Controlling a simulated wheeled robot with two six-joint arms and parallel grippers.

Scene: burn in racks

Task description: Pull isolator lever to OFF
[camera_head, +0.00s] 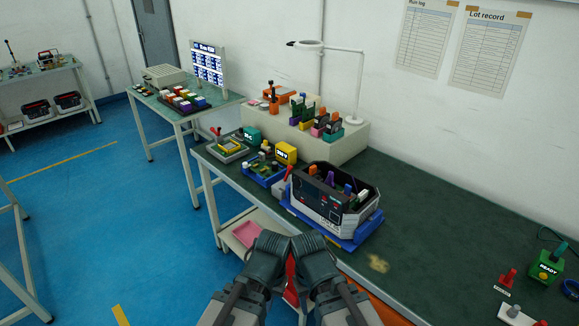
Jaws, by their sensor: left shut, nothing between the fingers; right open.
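No label reading isolator or OFF is legible. A small red lever (289,173) stands at the left side of the grey and black burn-in rack (325,197). Another red-topped lever (216,131) stands at the far left end of the bench, and a red handle (508,277) stands at the right. My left gripper (268,248) and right gripper (310,250) are close together at the bottom middle, in front of the bench edge and apart from these levers. The left is shut and empty; the right is open. Their fingertips are hard to make out.
The rack sits on a blue tray (347,240) on the green bench (425,225). A green READY box (546,267) stands at the right. A beige riser (345,146) with coloured modules is behind. The bench between rack and READY box is mostly clear.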

